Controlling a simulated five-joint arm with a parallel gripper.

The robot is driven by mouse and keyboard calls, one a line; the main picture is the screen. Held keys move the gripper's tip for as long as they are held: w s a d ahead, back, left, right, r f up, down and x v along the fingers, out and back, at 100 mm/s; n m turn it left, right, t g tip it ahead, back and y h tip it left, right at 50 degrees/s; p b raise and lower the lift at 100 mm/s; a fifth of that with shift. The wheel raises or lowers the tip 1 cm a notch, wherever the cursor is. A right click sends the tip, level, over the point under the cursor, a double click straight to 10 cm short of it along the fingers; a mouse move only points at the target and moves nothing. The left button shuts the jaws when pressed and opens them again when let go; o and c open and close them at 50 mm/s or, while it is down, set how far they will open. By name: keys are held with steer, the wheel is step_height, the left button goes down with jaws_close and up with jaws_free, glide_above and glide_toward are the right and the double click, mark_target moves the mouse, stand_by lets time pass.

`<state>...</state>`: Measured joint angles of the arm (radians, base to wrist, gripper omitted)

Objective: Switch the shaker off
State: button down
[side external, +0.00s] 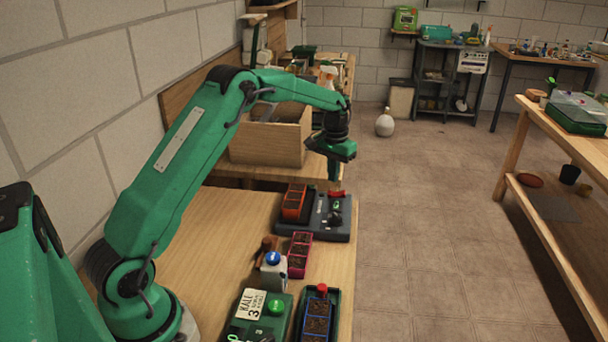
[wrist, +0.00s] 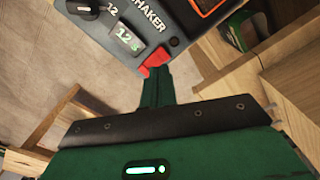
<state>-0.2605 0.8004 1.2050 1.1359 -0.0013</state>
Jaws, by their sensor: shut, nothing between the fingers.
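The shaker (side external: 338,233) is a dark box on the near wooden bench, with an orange seedling tray (side external: 293,203) on it. In the wrist view the shaker (wrist: 172,38) shows its SHAKER label, a black knob (wrist: 82,8) and a lit green display (wrist: 127,38) that seems to read 12. A red rocker switch (wrist: 155,60) is at its edge; it also shows in the side view (side external: 337,193). My gripper (side external: 334,182) is shut and empty, pointing down at the switch. In the wrist view its fingertips (wrist: 155,73) meet the switch's edge; I cannot tell whether they touch.
A magenta-edged seedling tray (side external: 300,254), a blue-capped bottle (side external: 273,272) and a green tray with a KALE label (side external: 251,303) stand nearer on the bench. A wooden crate (side external: 262,143) stands behind the shaker. The floor to the right is open.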

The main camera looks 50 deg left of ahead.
mark_target(332, 194)
step_height(332, 194, up, 3)
steer(key=shift+r, duration=0.15)
stand_by(0.4)
steer(key=s+d+r+m+t, duration=0.1)
steer(key=s+d+r, duration=0.4)
steer(key=s+r, duration=0.2)
steer(key=s+d+r+t, duration=0.2)
steer(key=s+d+r, duration=0.2)
steer(key=s+r, duration=0.35)
steer(key=s+d+f+m+t, duration=0.1)
steer(key=s+d, duration=0.2)
steer(key=s, duration=0.6)
steer(key=s+d+m+t, duration=0.1)
steer(key=s+d, duration=0.2)
steer(key=s, duration=0.7)
steer(key=shift+s+f+t, duration=0.3)
steer(key=shift+f, duration=0.05)
